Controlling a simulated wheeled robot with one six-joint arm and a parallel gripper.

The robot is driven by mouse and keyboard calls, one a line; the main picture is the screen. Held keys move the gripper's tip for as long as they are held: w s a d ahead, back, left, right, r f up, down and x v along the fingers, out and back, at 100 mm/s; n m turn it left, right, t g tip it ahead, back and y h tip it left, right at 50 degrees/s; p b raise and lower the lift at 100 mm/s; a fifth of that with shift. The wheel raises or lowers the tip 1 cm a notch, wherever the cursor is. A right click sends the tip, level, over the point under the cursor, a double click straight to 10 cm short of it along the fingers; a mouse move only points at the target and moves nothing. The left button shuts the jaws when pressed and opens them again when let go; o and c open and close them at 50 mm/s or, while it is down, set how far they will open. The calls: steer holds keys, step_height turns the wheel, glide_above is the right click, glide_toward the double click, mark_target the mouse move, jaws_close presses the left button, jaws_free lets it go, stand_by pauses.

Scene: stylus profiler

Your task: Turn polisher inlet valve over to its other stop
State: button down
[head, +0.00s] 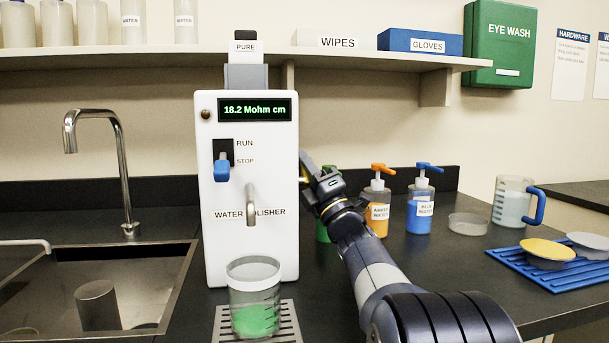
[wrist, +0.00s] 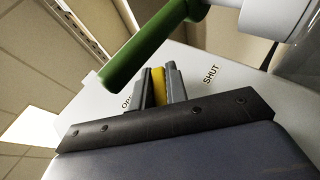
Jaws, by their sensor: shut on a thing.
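The water polisher (head: 228,245) is a tall white unit on the bench. Its inlet valve is on the right side face, mostly hidden behind my gripper in the head view. In the wrist view the valve's yellow handle (wrist: 159,88) sits between my two fingers, and my gripper (wrist: 160,75) is shut on it. A partly covered label starting with "O" is left of the fingers and "SHUT" is to the right. The handle lies between these labels; its exact stop is unclear. In the head view my gripper (head: 308,172) is against the polisher's right side.
A green cylinder (wrist: 150,45) crosses close above the fingers in the wrist view. Orange (head: 376,212) and blue (head: 420,210) pump bottles stand right of my arm. A beaker of green liquid (head: 254,305) stands before the polisher. A sink (head: 150,300) is at left.

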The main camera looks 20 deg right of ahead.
stand_by(0.4)
steer(key=c, duration=1.4)
jaws_free()
steer(key=s+d+p, duration=0.1)
steer(key=s+d, duration=0.3)
steer(key=s, duration=0.8)
steer(key=shift+s+f, duration=0.15)
steer(key=shift+f, duration=0.25)
steer(key=shift+o, duration=0.2)
steer(key=shift+d, duration=0.1)
